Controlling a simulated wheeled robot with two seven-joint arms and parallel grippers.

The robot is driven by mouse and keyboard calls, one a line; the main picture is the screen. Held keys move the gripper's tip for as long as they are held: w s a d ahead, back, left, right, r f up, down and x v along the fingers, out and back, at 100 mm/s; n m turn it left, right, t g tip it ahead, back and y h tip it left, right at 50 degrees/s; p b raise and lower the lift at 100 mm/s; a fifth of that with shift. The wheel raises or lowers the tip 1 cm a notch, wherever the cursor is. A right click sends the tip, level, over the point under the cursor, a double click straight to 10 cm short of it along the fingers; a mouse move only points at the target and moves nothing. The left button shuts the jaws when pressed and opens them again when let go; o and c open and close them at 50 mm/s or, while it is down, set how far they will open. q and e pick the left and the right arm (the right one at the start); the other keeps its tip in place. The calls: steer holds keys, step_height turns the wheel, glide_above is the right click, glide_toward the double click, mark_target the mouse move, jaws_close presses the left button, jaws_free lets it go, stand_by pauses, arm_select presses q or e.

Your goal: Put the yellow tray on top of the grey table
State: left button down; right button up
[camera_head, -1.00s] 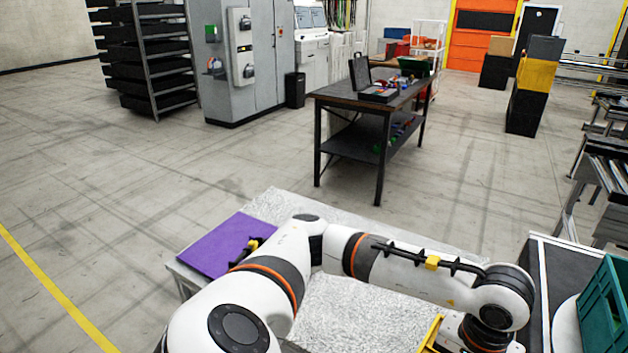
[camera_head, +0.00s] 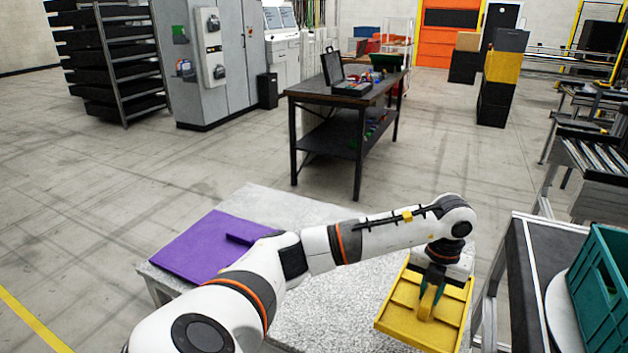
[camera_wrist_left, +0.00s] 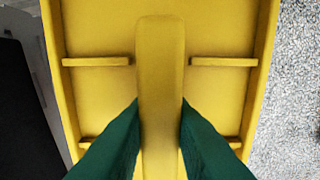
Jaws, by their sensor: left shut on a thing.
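The yellow tray (camera_head: 455,312) is at the right end of the speckled grey table (camera_head: 320,310). My left gripper (camera_head: 428,305) is above the tray, pointing down, shut on its raised middle bar. In the left wrist view, green fingers (camera_wrist_left: 160,140) press on both sides of the bar, and the tray (camera_wrist_left: 95,100) fills most of the picture. The table top (camera_wrist_left: 300,110) shows along its right side. The tray appears to reach over the table's right edge; I cannot tell whether it touches the top. My right gripper is not in view.
A purple tray (camera_head: 195,250) lies on the table's left part, partly behind my left arm. To the right, a dark-topped stand (camera_head: 540,260) holds a green crate (camera_head: 600,295). A dark workbench (camera_head: 340,95) stands farther back. The table's middle is bare.

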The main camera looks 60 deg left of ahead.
arm_select(q)
steer(key=shift+w+a+f+n, duration=0.1)
steer(key=shift+a+f+n, duration=0.1)
steer(key=shift+n, duration=0.4)
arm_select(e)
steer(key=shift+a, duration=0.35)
arm_select(q)
step_height(320, 180, down, 5)
steer(key=shift+f+p, duration=0.1)
steer(key=shift+p, duration=0.5)
step_height(320, 180, down, 4)
steer(key=shift+f+p, duration=0.2)
steer(key=shift+p, duration=0.15)
steer(key=shift+f, duration=0.15)
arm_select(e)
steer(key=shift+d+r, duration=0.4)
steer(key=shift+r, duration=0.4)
arm_select(q)
steer(key=shift+f, duration=0.1)
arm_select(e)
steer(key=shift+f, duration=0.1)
arm_select(q)
steer(key=c, duration=1.3)
jaws_free()
